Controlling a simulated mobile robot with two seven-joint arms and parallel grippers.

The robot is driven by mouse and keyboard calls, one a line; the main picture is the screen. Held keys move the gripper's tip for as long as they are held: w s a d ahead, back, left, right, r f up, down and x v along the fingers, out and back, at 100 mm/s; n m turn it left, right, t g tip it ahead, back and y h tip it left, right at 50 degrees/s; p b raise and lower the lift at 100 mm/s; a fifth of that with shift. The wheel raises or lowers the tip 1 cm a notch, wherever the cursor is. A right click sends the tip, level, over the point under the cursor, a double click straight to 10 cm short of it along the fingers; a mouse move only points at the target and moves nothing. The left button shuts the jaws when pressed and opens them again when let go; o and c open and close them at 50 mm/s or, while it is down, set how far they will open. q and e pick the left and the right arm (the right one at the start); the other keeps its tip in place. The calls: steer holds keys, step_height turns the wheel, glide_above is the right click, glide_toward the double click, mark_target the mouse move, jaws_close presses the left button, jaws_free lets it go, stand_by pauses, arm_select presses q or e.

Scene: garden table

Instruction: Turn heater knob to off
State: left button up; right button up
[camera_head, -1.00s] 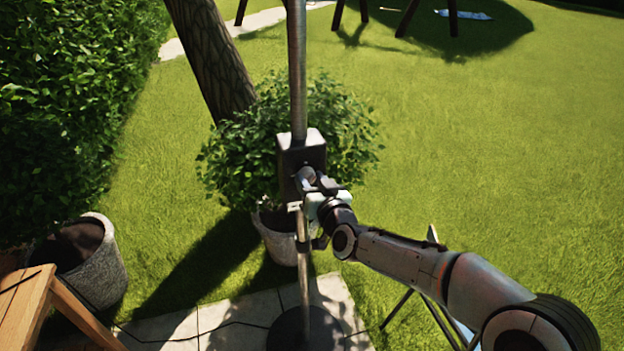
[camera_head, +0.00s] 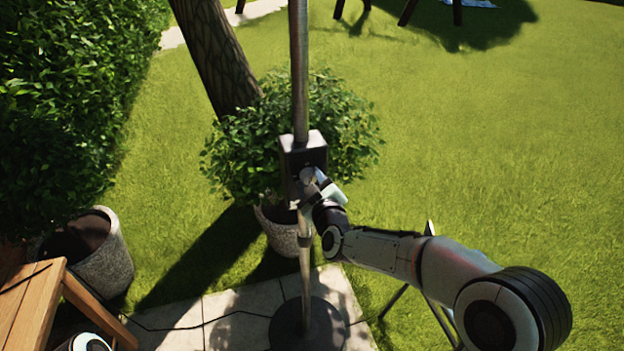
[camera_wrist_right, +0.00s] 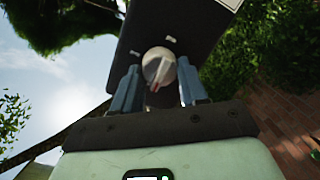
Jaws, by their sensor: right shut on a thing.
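The heater is a dark box (camera_head: 303,155) on a grey metal pole. Its round, light grey knob (camera_wrist_right: 160,68) shows in the right wrist view on the box's dark face. My right gripper (camera_wrist_right: 160,85) is shut on the knob, with one blue-grey finger on each side. In the head view the right gripper (camera_head: 311,179) is at the front of the box, and the knob is small there, partly covered by the gripper. The marks around the knob are too small to read. My left gripper is not in view.
The pole (camera_head: 299,70) rises from a round dark base (camera_head: 307,327) on stone paving. A leafy potted bush (camera_head: 240,140) stands behind it. A wooden table or chair (camera_head: 30,305) and a grey pot (camera_head: 105,262) are at the left. Open lawn (camera_head: 480,160) lies to the right.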

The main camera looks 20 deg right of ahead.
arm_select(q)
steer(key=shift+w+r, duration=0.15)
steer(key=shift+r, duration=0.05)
arm_select(e)
steer(key=shift+n, duration=0.4)
steer(key=o, duration=1.1)
steer(key=shift+c, duration=0.2)
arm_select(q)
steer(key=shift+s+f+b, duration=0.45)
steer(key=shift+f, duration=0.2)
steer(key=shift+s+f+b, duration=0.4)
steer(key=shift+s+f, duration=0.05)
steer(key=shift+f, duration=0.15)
arm_select(e)
steer(key=s+r, duration=0.1)
steer(key=s, duration=1.2)
steer(key=shift+s+d+r, duration=0.15)
steer(key=shift+d+r, duration=0.05)
